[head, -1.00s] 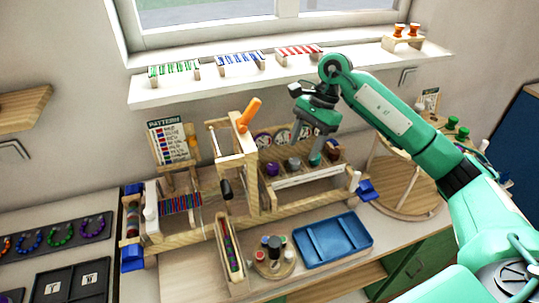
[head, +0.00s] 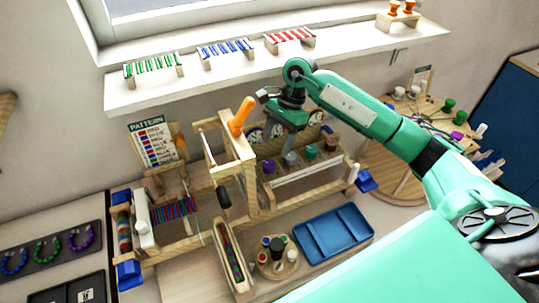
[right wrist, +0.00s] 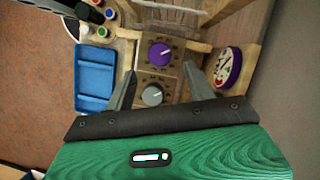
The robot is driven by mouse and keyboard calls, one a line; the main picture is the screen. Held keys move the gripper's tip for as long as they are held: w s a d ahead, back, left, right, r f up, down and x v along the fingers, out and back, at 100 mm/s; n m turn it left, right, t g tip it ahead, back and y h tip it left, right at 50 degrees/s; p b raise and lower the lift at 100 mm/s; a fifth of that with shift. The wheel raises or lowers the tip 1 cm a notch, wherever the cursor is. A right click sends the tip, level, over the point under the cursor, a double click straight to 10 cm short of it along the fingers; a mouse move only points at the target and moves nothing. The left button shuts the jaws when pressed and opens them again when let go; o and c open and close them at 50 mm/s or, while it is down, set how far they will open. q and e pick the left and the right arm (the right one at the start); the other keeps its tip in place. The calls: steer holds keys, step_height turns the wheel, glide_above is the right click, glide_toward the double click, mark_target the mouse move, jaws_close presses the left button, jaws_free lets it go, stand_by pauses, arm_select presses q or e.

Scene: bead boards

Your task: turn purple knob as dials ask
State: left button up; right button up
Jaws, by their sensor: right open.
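The purple knob (head: 268,167) is the leftmost in the row of knobs on the wooden rack; in the right wrist view the purple knob (right wrist: 160,53) has a white pointer line. The grey knob (head: 290,158) is beside it and also shows in the right wrist view (right wrist: 152,95). My right gripper (right wrist: 160,70) is open and empty, its fingers either side of the knob panel, with the purple knob just beyond the tips. Round dials (head: 255,137) stand behind the knobs, partly hidden by my arm; one dial (right wrist: 227,68) shows in the wrist view. My left gripper is out of view.
A teal knob (head: 311,151) and a brown knob (head: 332,142) sit farther right on the rack. An orange handle (head: 241,116) rises from a wooden post left of the purple knob. A blue tray (head: 322,250) lies in front. The window shelf (head: 210,77) is behind.

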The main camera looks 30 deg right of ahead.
mark_target(269, 163)
steer(key=p+x, duration=0.2)
steer(key=x, duration=0.3)
steer(key=shift+s+a+f, duration=0.1)
steer(key=shift+s+f, duration=0.05)
steer(key=shift+f, duration=0.05)
steer(key=shift+a+f, duration=0.1)
steer(key=shift+f, duration=0.2)
steer(key=shift+a+f, duration=0.1)
steer(key=shift+f, duration=0.25)
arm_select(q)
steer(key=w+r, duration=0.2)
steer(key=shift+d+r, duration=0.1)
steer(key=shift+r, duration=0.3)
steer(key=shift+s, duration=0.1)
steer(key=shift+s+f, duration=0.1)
arm_select(e)
steer(key=c, duration=1)
